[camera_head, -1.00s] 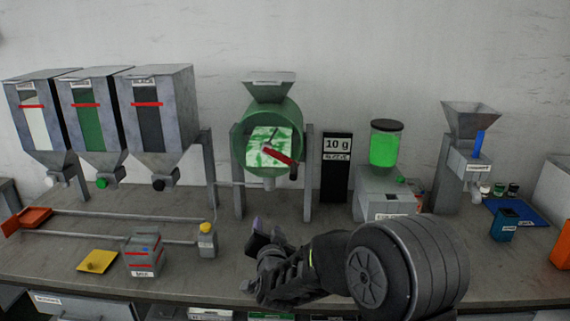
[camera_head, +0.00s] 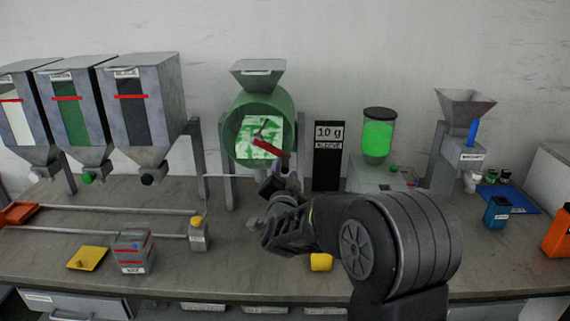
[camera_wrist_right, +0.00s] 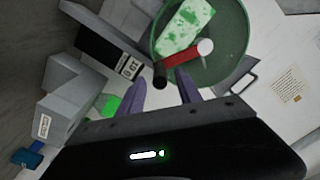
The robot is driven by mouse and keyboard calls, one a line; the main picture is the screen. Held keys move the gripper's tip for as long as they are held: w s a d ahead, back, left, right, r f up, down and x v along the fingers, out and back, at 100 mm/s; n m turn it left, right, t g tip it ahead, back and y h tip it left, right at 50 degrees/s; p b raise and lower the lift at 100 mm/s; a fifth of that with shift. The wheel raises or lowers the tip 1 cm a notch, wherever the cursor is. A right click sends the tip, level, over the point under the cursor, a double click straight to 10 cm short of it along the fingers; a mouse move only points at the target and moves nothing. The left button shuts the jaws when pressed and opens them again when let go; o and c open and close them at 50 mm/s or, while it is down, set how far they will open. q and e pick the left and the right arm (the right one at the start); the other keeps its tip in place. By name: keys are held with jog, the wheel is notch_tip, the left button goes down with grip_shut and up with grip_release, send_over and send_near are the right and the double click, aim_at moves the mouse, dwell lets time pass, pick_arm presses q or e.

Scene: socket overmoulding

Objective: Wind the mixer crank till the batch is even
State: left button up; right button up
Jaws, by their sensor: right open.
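The mixer is a green drum (camera_head: 285,105) with a grey hopper on top, held between grey posts at the back of the bench. Its window (camera_head: 258,133) shows a patchy white and green batch. A red crank arm (camera_head: 268,147) slants down to the right across the drum front. In the right wrist view the red crank (camera_wrist_right: 183,56) ends in a dark knob (camera_wrist_right: 160,75). My right gripper (camera_head: 281,180) is just below the crank, open and empty. In the wrist view its purple fingertips (camera_wrist_right: 162,90) point toward the knob, which is close ahead of them. My left gripper is out of view.
Three hoppers (camera_head: 150,110) stand at the left. A black 10 g sign (camera_head: 328,160) stands right of the mixer, beside a dispenser with a green jar (camera_head: 378,138). A yellow cup (camera_head: 321,262) sits near my right arm. The bench's front middle is mostly clear.

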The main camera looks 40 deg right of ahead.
aim_at(285, 163)
jog(key=x, duration=0.5)
grip_shut()
dwell(0.4)
dwell(1.0)
